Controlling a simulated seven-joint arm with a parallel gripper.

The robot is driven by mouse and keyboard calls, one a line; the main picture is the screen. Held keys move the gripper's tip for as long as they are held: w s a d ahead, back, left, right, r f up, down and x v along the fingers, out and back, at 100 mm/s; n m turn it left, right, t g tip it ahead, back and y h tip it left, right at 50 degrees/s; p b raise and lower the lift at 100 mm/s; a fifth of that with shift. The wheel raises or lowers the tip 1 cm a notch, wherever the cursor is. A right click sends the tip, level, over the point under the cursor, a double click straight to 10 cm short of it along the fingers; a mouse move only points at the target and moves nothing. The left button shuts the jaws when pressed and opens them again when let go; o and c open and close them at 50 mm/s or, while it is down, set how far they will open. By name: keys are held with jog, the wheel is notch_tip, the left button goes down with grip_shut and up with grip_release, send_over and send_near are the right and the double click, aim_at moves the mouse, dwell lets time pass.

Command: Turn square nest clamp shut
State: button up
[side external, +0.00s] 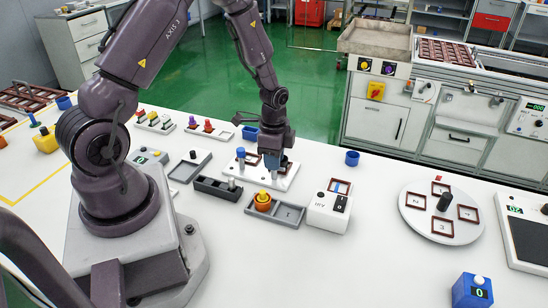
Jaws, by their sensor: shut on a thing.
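A white fixture plate (283,182) lies on the white table in the middle of the side external view. It carries small square nests with red-brown rims; the left one (249,158) has a blue-grey post (240,154) beside it. My gripper (271,163) points straight down over the right part of the plate, low and close to its surface. It is shut on a clamp there, which is mostly hidden behind the fingers. I cannot tell how far the clamp is turned.
A dark block (216,188) and a grey tray (289,214) with an orange-yellow piece (263,201) stand close in front. A white device (329,211) is to their right, a blue cup (352,158) behind it. A round turntable (424,226) stands farther right. Bare table lies between.

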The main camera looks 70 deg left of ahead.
jog(key=n, duration=1.3)
jog(key=shift+n, duration=1.8)
jog(key=o, duration=0.9)
notch_tip(320, 180, up, 13)
jog(key=shift+r, duration=0.1)
